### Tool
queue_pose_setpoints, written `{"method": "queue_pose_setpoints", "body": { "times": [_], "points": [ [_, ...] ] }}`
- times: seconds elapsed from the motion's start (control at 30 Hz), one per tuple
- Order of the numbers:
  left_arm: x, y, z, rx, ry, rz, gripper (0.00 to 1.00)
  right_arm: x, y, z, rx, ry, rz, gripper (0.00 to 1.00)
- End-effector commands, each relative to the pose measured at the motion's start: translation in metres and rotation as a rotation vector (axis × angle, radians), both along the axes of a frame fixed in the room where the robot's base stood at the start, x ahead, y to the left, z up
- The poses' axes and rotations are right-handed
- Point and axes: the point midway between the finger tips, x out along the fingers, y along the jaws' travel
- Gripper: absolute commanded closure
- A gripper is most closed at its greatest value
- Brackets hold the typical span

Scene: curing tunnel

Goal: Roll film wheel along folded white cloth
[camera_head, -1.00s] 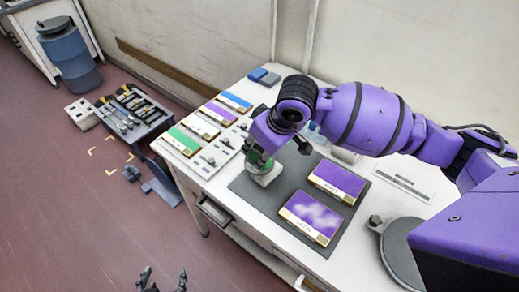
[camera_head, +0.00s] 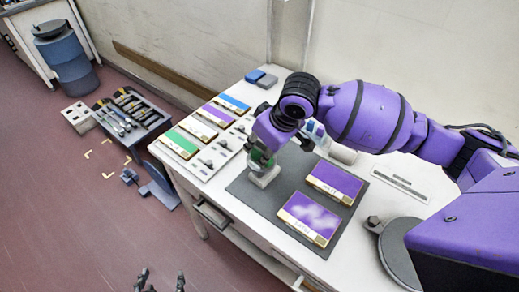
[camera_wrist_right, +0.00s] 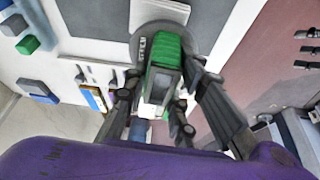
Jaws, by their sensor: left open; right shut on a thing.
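My right gripper (camera_head: 262,158) points down at the left part of the dark mat. It is shut on a green-and-grey device, seen between the fingers in the right wrist view (camera_wrist_right: 164,72). A white bundle (camera_head: 342,154), possibly the folded white cloth, lies behind the mat, partly hidden by my right arm. I cannot make out the film wheel for certain. My left gripper (camera_head: 160,283) is open and empty at the bottom edge, away from the table.
Two purple panels (camera_head: 309,218) (camera_head: 335,181) lie on the dark mat (camera_head: 250,200). Coloured panels and small parts fill the table's left end. A round grey plate (camera_head: 402,255) is at right. A tool cart (camera_head: 130,112) and blue bin (camera_head: 70,60) stand left.

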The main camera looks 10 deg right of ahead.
Motion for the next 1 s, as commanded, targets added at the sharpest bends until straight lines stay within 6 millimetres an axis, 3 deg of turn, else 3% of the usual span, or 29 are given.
{"method": "queue_pose_setpoints", "body": {
  "times": [1.0],
  "points": [
    [-0.007, -0.001, -0.003, -0.008, 0.012, 0.011, 0.38, 0.014, -0.023, -0.001, -0.001, 0.003, -0.001, 1.0]
  ]
}}
